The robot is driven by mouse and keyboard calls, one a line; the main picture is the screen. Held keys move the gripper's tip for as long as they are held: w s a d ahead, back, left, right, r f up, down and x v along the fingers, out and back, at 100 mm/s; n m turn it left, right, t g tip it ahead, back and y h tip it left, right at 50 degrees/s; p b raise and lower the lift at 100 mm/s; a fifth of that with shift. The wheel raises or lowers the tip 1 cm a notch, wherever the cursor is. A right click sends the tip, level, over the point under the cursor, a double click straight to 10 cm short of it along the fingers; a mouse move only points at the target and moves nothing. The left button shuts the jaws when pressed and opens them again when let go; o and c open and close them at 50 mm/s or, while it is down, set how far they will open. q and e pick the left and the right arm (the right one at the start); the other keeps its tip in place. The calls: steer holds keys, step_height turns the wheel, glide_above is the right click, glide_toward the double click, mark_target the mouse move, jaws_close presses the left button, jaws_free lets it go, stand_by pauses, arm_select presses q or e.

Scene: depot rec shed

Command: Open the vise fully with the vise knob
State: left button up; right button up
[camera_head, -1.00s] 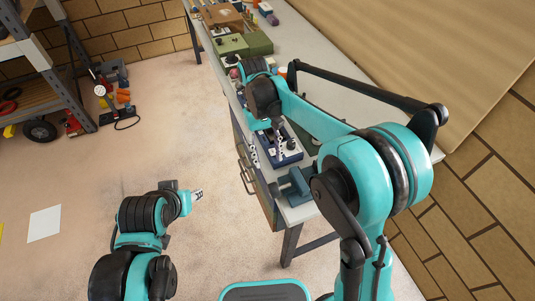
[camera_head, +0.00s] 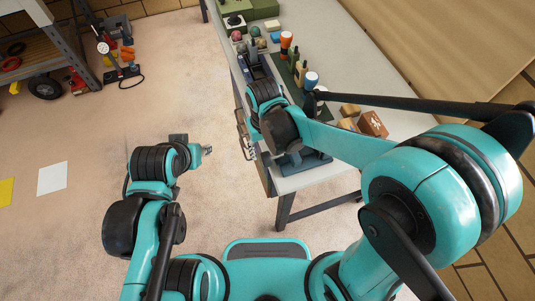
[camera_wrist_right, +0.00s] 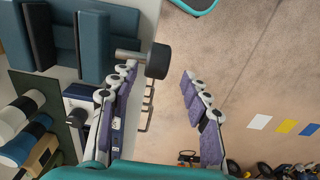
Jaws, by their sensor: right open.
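The blue-teal vise (camera_head: 308,162) sits at the near end of the bench, partly covered by my right arm in the head view. In the right wrist view the vise (camera_wrist_right: 95,48) is at upper left, with a gap between its dark jaw plates. Its black knob (camera_wrist_right: 158,61) sticks out to the right on a metal shaft. My right gripper (camera_wrist_right: 156,76) is open, its fingertips on either side of the knob's line; contact cannot be told. In the head view my right gripper (camera_head: 249,149) is mostly hidden by its wrist. My left gripper (camera_head: 207,150) hangs over the floor, away from the vise.
The bench (camera_head: 385,75) carries bottles with white and orange caps (camera_head: 287,40), a brown box (camera_head: 373,124) and a dark blue device (camera_head: 252,72). Drawer handles (camera_head: 241,122) line its side. A shelf (camera_head: 35,45) stands far left. The floor between is clear.

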mark_target(265, 153)
steer(key=f, duration=0.2)
steer(key=f+b, duration=0.1)
steer(key=f, duration=0.1)
steer(key=shift+d, duration=0.3)
steer(key=shift+a+f, duration=0.1)
steer(key=shift+f, duration=0.2)
jaws_close()
steer(key=shift+w+a+f+g+h+b, duration=0.1)
steer(key=shift+w+g+h+b, duration=0.1)
steer(key=shift+g+b, duration=0.35)
steer(key=shift+w+f+g+h+b, duration=0.15)
steer(key=shift+g+h+b, duration=0.1)
steer(key=shift+g, duration=0.5)
steer(key=shift+r+g+b, duration=0.15)
steer(key=shift+g+b, duration=0.15)
steer(key=shift+g, duration=0.4)
